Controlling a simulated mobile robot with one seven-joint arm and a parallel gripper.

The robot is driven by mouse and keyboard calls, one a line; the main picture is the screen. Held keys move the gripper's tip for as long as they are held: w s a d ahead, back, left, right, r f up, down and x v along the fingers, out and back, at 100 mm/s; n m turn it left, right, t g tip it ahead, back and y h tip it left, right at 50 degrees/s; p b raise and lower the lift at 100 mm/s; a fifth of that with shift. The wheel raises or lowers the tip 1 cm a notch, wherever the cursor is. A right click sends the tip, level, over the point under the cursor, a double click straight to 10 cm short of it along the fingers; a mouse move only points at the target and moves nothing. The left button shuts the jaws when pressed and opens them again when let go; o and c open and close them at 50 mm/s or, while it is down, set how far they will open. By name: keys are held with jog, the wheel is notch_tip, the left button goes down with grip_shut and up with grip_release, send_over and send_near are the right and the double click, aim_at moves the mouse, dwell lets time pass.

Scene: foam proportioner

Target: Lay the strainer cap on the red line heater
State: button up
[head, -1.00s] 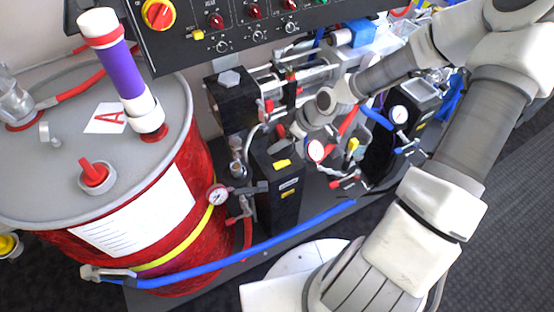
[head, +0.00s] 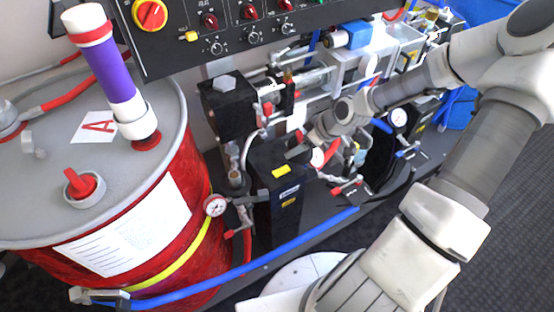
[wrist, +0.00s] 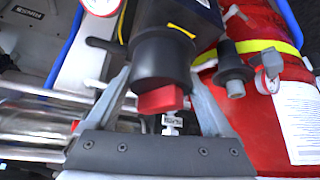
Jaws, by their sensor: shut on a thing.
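The red line heater looks to be the black upright box with yellow labels (head: 276,200) beside the red drum in the head view. My gripper (head: 303,146) is just above and right of its top. In the wrist view my gripper (wrist: 160,98) is shut on a dark cylindrical piece with a red end, which I take to be the strainer cap (wrist: 160,62). A black body with a yellow mark (wrist: 185,15) lies just beyond it. I cannot tell whether the cap touches the heater.
The red drum (head: 195,215) stands at left with a purple tube (head: 105,70) on top. A blue hose (head: 260,260) crosses in front. A black pump block (head: 228,105), gauges and valves crowd around my gripper. The control panel (head: 230,25) hangs above.

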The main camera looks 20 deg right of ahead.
jog(key=w+a+f, duration=0.1)
jog(key=a, duration=0.1)
jog(key=w+a+f+b, duration=0.2)
jog(key=a+f, duration=0.1)
jog(key=shift+w+a, duration=0.3)
jog(key=shift+f+b, duration=0.6)
jog(key=shift+f, duration=1.35)
jog(key=shift+f, duration=0.15)
jog(key=o, duration=1.3)
jog(key=shift+c, duration=0.2)
